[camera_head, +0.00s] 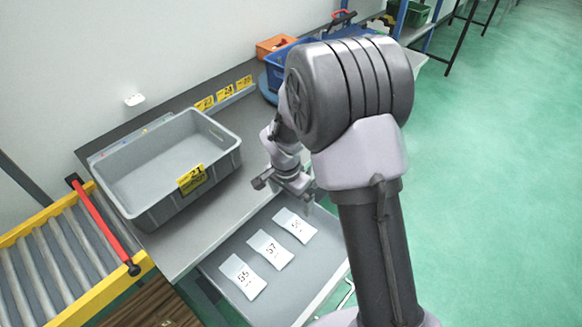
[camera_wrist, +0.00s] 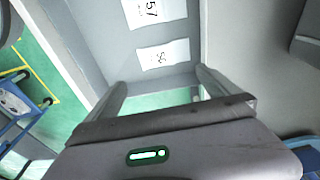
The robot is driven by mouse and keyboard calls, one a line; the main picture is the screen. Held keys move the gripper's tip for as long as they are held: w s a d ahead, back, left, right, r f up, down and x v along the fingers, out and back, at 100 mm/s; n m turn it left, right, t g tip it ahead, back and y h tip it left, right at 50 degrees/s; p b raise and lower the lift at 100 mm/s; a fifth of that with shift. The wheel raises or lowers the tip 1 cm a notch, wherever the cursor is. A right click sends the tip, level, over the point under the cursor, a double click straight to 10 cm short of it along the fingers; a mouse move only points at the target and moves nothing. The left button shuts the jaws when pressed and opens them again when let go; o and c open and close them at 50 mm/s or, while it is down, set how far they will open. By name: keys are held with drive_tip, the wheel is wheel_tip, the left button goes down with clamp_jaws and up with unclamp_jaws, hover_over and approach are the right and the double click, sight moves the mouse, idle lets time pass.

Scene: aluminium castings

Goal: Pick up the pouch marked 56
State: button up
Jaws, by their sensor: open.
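In the head view, three white pouches lie in a row on a grey tray (camera_head: 318,262) that sits lower than the bench. The pouch marked 56 (camera_head: 295,225) is the farthest back of the row, with the pouch marked 57 (camera_head: 270,250) and the pouch marked 55 (camera_head: 242,277) nearer. My gripper (camera_head: 284,190) is above the bench edge, behind and left of pouch 56. In the wrist view, pouch 56 (camera_wrist: 163,55) lies flat beyond my open fingers (camera_wrist: 160,92), apart from them. Pouch 57 (camera_wrist: 141,12) is farther off.
A grey bin marked 21 (camera_head: 222,160) stands on the bench (camera_head: 190,240), left of my gripper. A roller conveyor (camera_head: 65,265) with a red bar is at the left. A blue crate (camera_head: 282,68) and an orange box (camera_head: 275,45) stand at the back. Green floor is clear at the right.

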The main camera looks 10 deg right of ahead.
drive_tip(key=b, duration=0.4)
hover_over(300, 227)
drive_tip(key=a, duration=0.1)
drive_tip(key=f, duration=1.2)
drive_tip(key=shift+s+a+f, duration=0.2)
drive_tip(key=shift+s+f, duration=0.1)
drive_tip(key=shift+f, duration=0.05)
drive_tip(key=f, duration=0.2)
drive_tip(key=f+b, duration=0.1)
drive_tip(key=f, duration=0.1)
drive_tip(key=d+f+b, duration=0.1)
drive_tip(key=f, duration=0.1)
drive_tip(key=shift+w+d, duration=0.1)
drive_tip(key=shift+w, duration=0.15)
drive_tip(key=shift+r, duration=0.15)
drive_tip(key=shift+c, duration=0.9)
drive_tip(key=c, duration=1.1)
